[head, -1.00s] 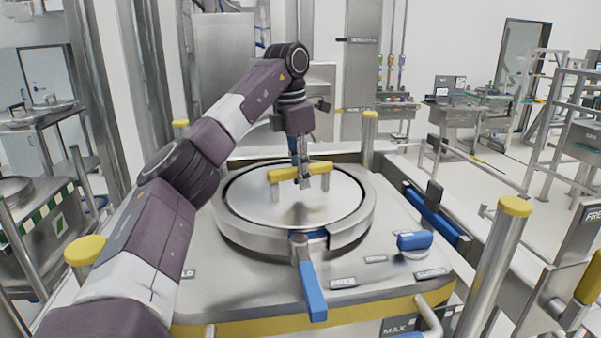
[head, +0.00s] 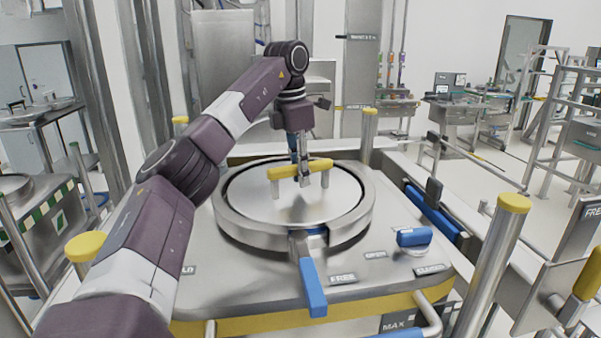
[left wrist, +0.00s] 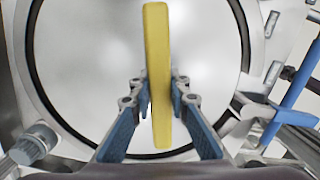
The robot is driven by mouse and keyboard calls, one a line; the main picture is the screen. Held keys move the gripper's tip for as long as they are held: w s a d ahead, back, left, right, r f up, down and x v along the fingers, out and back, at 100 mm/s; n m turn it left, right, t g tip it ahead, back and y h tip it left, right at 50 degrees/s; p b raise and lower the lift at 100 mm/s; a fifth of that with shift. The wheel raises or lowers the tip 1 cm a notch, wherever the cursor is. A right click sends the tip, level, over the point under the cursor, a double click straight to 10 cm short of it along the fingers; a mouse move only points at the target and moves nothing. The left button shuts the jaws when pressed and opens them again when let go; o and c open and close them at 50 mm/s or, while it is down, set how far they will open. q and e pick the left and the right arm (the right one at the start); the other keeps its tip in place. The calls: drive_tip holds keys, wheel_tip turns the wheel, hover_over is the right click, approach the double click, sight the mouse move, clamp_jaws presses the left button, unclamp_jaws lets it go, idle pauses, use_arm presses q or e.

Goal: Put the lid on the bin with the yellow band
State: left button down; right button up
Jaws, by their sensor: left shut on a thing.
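The bin with the yellow band (head: 370,307) has a steel top with a round ring (head: 235,233). The round steel lid (head: 300,210) lies level inside this ring, with a dark gap around its edge. The lid has a yellow bar handle (head: 283,172) on two short posts. My left gripper (head: 304,170) reaches down from above and is shut on the handle. In the left wrist view the yellow handle (left wrist: 157,60) runs between the blue fingers. Whether the lid rests fully on its seat cannot be told. My right gripper is not in view.
A blue lever (head: 313,287) sticks out at the front of the ring, and a blue knob (head: 414,237) sits to its right. Yellow-capped posts (head: 497,255) stand around the bin. Steel benches and frames fill the background, with open floor at right.

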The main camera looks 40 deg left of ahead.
use_arm(q)
drive_tip(key=shift+w+r, duration=0.1)
drive_tip(key=c, duration=1.8)
unclamp_jaws()
drive_tip(key=shift+o, duration=0.2)
drive_tip(key=shift+s+f, duration=0.2)
drive_tip(key=shift+f, duration=0.05)
drive_tip(key=r, duration=0.6)
drive_tip(key=s+r, duration=0.1)
drive_tip(key=r, duration=0.3)
drive_tip(key=shift+a, duration=0.2)
drive_tip(key=shift+d, duration=0.1)
drive_tip(key=shift+s+r, duration=0.1)
drive_tip(key=shift+r, duration=0.05)
drive_tip(key=shift+r, duration=1.05)
